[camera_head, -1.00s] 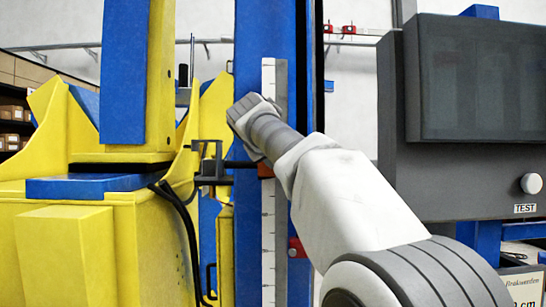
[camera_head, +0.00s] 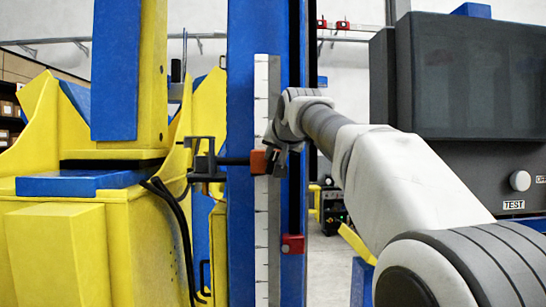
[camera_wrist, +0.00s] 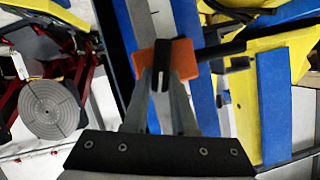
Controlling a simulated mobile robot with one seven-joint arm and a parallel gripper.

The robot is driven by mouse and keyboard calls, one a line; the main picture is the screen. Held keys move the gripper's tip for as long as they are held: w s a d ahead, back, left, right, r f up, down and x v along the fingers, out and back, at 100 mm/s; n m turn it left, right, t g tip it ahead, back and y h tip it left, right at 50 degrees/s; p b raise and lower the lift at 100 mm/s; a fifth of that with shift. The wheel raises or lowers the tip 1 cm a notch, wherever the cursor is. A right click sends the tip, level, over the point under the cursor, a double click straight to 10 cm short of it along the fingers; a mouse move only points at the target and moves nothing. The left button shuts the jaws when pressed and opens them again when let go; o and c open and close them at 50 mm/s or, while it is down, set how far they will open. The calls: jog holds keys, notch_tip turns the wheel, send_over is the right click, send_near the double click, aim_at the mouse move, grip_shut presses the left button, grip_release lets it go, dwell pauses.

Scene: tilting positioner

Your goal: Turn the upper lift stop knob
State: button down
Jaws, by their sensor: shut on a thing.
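The upper lift stop (camera_head: 258,161) is an orange-red block on the upright scale, and it shows as a wide orange block in the wrist view (camera_wrist: 185,60). Its black knob (camera_wrist: 161,60) stands out at the front of the block. My gripper (camera_wrist: 161,85) has its two grey fingers on either side of the knob, shut on it. In the head view, my gripper (camera_head: 272,156) is small and partly hidden by my wrist, at the right side of the stop. The knob's exact angle is hard to tell.
The pale ruled scale (camera_head: 262,215) runs along a blue column (camera_head: 240,250). A lower red stop (camera_head: 292,243) sits on the column. A black clamp-like bracket (camera_head: 205,160) reaches toward the upper stop from the left. A dark grey control box (camera_head: 470,175) stands right of my arm.

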jog(key=shift+d+m+y, duration=0.2)
jog(key=shift+m+y, duration=0.3)
jog(key=shift+m, duration=0.2)
jog(key=c, duration=0.7)
grip_release()
jog(key=shift+f, duration=0.1)
jog(key=b+v, duration=0.3)
jog(key=v, duration=1.4)
jog(key=shift+s+d+b, duration=0.1)
jog(key=shift+s+b, duration=0.15)
jog(key=shift+b, duration=0.1)
jog(key=shift+f, duration=0.1)
